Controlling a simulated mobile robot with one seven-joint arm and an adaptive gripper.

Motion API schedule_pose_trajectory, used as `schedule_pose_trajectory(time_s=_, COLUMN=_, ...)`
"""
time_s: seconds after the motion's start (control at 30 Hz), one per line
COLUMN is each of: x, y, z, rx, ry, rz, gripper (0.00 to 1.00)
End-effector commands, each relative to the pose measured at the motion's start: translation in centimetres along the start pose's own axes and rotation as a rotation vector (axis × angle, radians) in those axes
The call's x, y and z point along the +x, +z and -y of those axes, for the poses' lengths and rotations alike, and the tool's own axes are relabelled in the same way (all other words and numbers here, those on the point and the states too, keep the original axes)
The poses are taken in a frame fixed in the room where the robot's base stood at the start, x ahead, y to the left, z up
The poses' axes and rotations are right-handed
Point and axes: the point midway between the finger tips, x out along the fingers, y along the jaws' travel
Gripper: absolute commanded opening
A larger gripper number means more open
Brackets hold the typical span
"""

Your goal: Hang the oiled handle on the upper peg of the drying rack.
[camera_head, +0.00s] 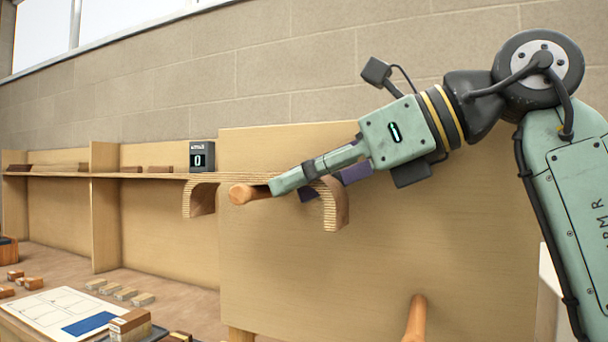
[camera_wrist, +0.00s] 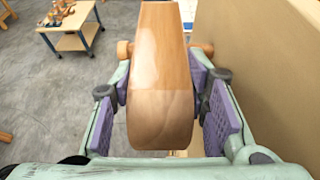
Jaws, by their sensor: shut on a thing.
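The handle (camera_head: 337,206) is a bent, laminated wooden arch with striped edges and both ends curling down. My gripper (camera_head: 300,188) is shut on it near the rack board, one finger crossing in front of the arch. In the wrist view the handle (camera_wrist: 160,85) sits between the purple pads, its near part darker than its far part. The upper peg (camera_head: 244,194) shows its rounded tip under the arch; wood shows on both sides of the handle in the wrist view (camera_wrist: 124,50). I cannot tell whether handle and peg touch. The drying rack (camera_head: 460,210) is a tall plywood board.
A lower peg (camera_head: 415,320) sticks out of the board, below right. A small black box reading 0 (camera_head: 202,157) stands by the shelf (camera_head: 130,176). The bench at left holds small blocks and a plan sheet (camera_head: 65,310). A low table (camera_wrist: 70,30) stands on open floor.

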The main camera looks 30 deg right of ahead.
Motion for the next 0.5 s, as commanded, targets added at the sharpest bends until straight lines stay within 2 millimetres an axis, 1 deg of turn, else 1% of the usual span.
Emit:
schedule_pose_trajectory(time_s=0.37, x=-0.01, y=0.01, z=0.0, rx=0.0, ry=0.0, rz=0.001, gripper=0.21)
schedule_pose_trajectory(time_s=0.4, x=-0.01, y=0.01, z=0.0, rx=0.0, ry=0.0, rz=0.001, gripper=0.42)
schedule_pose_trajectory(time_s=0.5, x=-0.01, y=0.01, z=0.0, rx=0.0, ry=0.0, rz=0.001, gripper=0.49)
